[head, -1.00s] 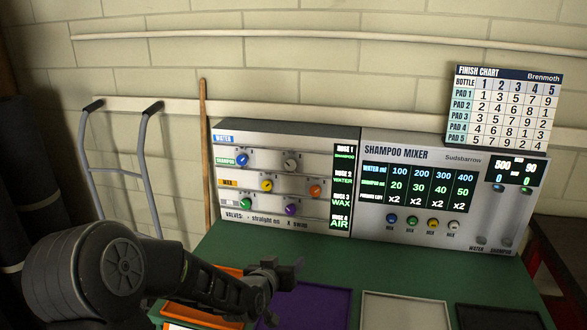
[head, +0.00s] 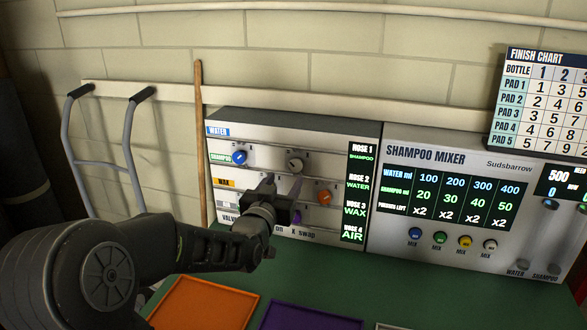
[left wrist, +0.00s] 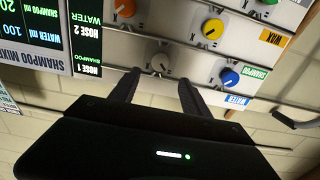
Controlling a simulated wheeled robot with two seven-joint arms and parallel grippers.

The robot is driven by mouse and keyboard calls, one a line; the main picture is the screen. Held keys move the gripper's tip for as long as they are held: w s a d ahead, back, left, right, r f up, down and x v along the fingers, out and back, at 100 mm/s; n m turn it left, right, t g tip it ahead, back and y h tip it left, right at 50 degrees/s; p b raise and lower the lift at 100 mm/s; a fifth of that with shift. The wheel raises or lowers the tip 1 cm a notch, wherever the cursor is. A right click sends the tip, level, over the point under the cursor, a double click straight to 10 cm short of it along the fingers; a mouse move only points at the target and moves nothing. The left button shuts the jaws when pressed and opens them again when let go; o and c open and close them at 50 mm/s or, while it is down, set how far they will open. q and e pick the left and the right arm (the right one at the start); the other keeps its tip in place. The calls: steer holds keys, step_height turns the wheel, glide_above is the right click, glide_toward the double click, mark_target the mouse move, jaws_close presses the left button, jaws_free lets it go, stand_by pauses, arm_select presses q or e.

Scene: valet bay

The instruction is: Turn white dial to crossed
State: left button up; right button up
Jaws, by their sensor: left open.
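The white dial (head: 295,162) is on the upper row of the valve panel (head: 350,128), right of the blue dial (head: 239,157). Its pointer angle is too small to read surely. My left gripper (head: 281,185) is open and empty, just below and in front of the white dial in the head view. In the left wrist view, which is upside down, the white dial (left wrist: 160,64) appears between and beyond the fingertips (left wrist: 160,80). No contact shows. My left gripper hides the yellow dial in the head view; the left wrist view shows it (left wrist: 212,28). My right gripper is not in view.
An orange dial (head: 324,197) and a partly hidden purple dial (head: 296,218) are close by. The shampoo mixer (head: 430,240) stands to the right. Orange (head: 205,302) and purple (head: 310,318) trays lie on the green bench (head: 350,275).

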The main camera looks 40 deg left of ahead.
mark_target(295, 166)
arm_select(q)
steer(key=p+x, duration=0.2)
steer(key=x, duration=0.5)
steer(key=shift+w+a, duration=0.15)
steer(key=shift+w, duration=0.2)
steer(key=shift+c, duration=0.3)
jaws_close()
